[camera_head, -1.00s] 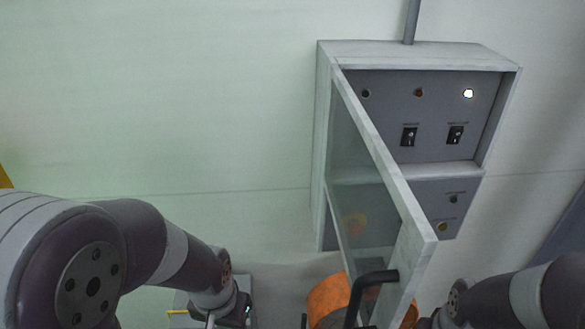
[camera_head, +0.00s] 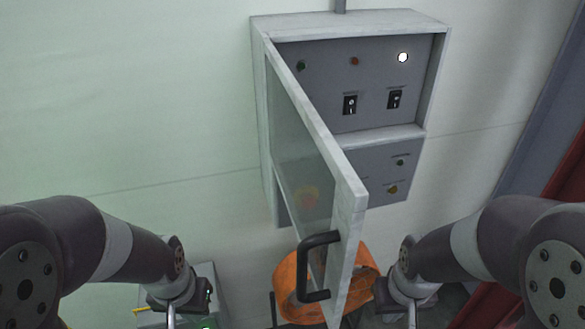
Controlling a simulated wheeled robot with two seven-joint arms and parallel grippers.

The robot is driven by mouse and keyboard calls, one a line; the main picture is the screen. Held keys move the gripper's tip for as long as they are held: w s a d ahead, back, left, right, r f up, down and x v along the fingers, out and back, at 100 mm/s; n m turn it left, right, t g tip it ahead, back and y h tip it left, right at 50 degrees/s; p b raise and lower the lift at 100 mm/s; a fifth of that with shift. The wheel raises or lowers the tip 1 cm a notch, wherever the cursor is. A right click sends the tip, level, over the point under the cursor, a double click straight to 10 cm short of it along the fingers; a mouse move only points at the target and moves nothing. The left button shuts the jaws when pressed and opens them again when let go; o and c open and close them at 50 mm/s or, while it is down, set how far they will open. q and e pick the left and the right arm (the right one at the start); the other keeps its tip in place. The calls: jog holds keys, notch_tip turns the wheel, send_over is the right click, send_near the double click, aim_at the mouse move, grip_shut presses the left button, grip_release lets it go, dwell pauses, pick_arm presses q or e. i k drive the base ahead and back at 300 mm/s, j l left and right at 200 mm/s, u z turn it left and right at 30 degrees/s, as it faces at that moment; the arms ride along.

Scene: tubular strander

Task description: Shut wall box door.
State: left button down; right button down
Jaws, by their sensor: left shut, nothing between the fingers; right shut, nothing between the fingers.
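The wall box (camera_head: 262,120) is a light grey cabinet on the pale wall, upper middle. Its glazed door (camera_head: 352,195) is hinged on the left and stands wide open, swung out towards me. A black bar handle (camera_head: 305,270) sits on the door's free edge, low in the view. My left gripper (camera_head: 171,314) is at the bottom edge, left of the handle and apart from it. My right gripper (camera_head: 412,314) is at the bottom edge, right of the door and apart from it. Both are shut and empty, their tips partly cut off by the frame.
An orange round object (camera_head: 285,285) stands behind and below the door. A grey box (camera_head: 212,285) lies behind my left gripper. The panel carries switches and a lit white lamp (camera_head: 403,57). A red structure (camera_head: 565,200) is at the right. The wall left of the box is clear.

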aim_at(286, 104)
jog(key=k+j, duration=0.2)
jog(key=j, duration=0.2)
jog(key=k+j+z, duration=0.15)
jog(key=j, duration=0.25)
jog(key=k+j, duration=0.2)
jog(key=j, duration=0.15)
jog(key=j+z, duration=0.1)
jog(key=j, duration=0.25)
jog(key=k, duration=0.05)
